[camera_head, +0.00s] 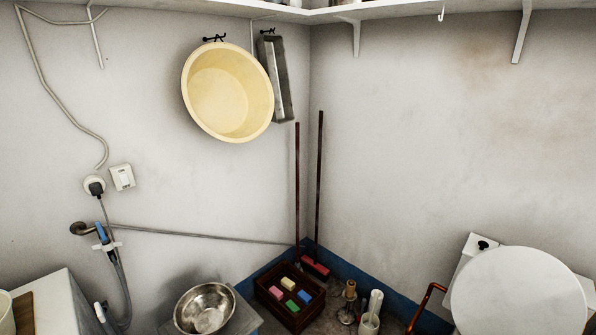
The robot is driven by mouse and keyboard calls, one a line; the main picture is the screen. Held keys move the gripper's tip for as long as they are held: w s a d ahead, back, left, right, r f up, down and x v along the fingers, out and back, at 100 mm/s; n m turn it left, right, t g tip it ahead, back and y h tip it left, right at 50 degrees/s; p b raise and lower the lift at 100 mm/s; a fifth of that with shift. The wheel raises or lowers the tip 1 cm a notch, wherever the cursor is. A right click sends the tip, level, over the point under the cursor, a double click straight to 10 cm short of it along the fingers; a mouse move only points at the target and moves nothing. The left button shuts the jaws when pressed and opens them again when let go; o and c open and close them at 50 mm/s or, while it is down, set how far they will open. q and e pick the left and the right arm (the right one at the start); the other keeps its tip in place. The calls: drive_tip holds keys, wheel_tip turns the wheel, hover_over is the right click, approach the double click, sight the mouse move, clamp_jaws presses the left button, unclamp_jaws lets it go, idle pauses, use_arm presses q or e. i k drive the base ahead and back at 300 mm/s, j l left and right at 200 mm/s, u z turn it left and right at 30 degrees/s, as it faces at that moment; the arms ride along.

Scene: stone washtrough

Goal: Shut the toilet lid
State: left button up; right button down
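The toilet is at the lower right, partly cut off by the bottom edge. Its round white lid (518,292) faces me and covers much of the white tank (462,262) behind it. The lid seems raised against the tank, as its top edge reaches about the tank's top. A black button (483,244) shows on the tank. The seat and bowl are not visible. Neither of my grippers is in view.
Left of the toilet are a copper-coloured pipe (427,303), a white container (371,315) and a wooden crate (262,291) with coloured blocks. A metal bowl (204,308) stands at the lower middle. A yellow basin (228,92) hangs on the wall. A shelf (420,10) runs along the top.

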sight(508, 289)
drive_tip(key=z, duration=0.4)
drive_tip(key=l+z, duration=0.15)
drive_tip(key=z, duration=0.2)
drive_tip(key=i+z, duration=0.1)
drive_tip(key=z, duration=0.3)
